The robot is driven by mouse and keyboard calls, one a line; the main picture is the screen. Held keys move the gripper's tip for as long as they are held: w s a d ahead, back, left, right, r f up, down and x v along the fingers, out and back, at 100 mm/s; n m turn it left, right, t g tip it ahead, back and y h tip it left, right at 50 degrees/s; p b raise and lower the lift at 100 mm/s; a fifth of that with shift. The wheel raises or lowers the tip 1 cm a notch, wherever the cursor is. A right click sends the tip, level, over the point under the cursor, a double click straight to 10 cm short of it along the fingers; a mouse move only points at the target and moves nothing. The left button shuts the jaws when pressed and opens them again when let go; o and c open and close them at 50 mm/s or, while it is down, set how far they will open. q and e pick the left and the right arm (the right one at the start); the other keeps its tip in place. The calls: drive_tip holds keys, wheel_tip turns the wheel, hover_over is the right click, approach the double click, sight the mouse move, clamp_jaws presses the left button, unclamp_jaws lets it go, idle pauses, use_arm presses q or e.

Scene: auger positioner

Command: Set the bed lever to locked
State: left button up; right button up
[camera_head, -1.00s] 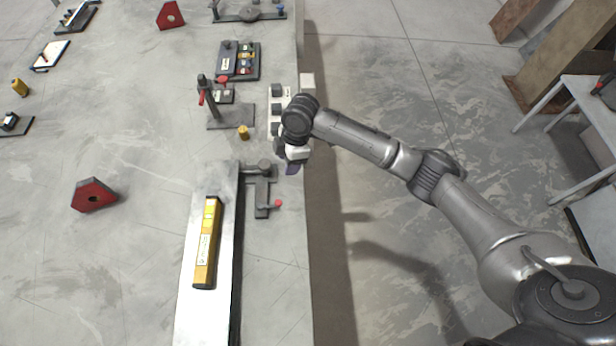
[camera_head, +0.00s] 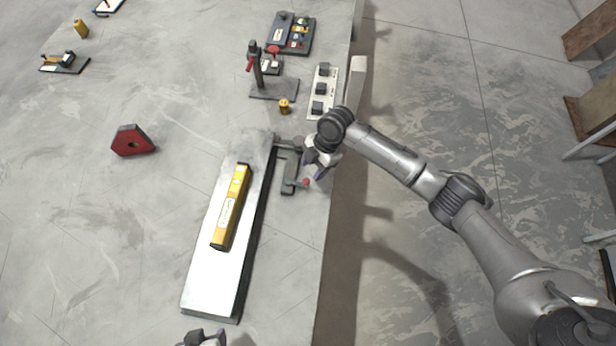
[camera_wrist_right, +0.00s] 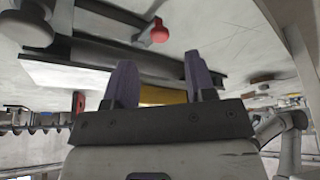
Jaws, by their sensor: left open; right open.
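The bed lever is a dark grey arm with a red knob (camera_head: 306,182), beside the right edge of the long metal bed (camera_head: 200,290). In the right wrist view the red knob (camera_wrist_right: 158,33) shows near the top, beyond my fingers. My right gripper (camera_head: 320,168) is just to the right of the knob, apart from it as far as I can tell. Its two purple-grey fingers (camera_wrist_right: 161,80) are spread with nothing between them. My left gripper (camera_head: 203,338) shows only in part at the bottom edge of the head view; its fingertips are not clear.
A yellow level (camera_head: 231,207) lies on the bed. A white panel with dark blocks (camera_head: 320,90), a stand with red handles (camera_head: 258,70) and a small yellow cylinder (camera_head: 284,106) stand behind. A red block (camera_head: 132,141) is at left. The table ends right of the lever.

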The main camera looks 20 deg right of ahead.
sight(306, 181)
drive_tip(key=shift+x, duration=2.75)
clamp_jaws()
